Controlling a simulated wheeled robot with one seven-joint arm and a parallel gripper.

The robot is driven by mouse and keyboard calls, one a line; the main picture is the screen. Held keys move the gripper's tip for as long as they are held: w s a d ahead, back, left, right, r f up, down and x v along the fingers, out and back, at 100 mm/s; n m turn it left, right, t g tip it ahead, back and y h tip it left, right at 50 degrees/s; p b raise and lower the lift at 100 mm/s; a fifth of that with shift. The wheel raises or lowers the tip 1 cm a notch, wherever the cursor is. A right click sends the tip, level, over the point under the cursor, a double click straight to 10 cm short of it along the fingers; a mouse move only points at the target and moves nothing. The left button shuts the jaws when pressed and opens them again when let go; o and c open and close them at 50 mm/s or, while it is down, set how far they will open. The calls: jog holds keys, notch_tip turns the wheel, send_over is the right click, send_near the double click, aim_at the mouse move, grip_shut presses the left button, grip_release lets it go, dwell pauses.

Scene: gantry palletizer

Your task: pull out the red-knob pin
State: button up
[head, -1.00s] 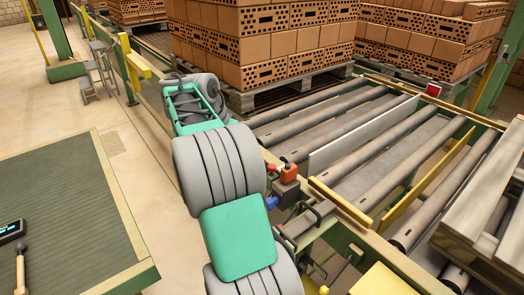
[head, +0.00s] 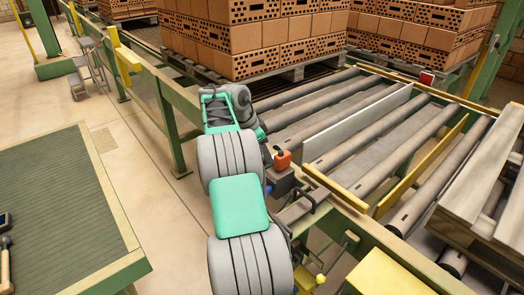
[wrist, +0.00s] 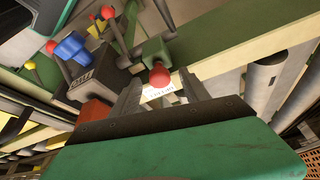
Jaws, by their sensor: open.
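The red knob (wrist: 160,76) shows in the wrist view, just in front of a green block (wrist: 157,52) on the green frame. My gripper (wrist: 159,78) is open, with one finger to each side of the knob in the picture. I cannot tell whether either finger touches it. A white label (wrist: 161,92) shows partly behind the knob, between the fingers. The pin's shaft is not clearly visible. In the head view my own arm hides the gripper and the red knob.
An orange-red block (head: 283,159) sits by the roller conveyor (head: 350,135). Brick pallets stand behind.

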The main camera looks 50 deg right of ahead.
jog(key=shift+c, duration=0.3)
grip_shut()
jog(key=shift+r, duration=0.15)
jog(key=shift+r+p, duration=3.15)
jog(key=shift+p, duration=0.15)
notch_tip(320, 180, up, 8)
jog(key=p, duration=0.7)
jog(key=shift+p, duration=0.4)
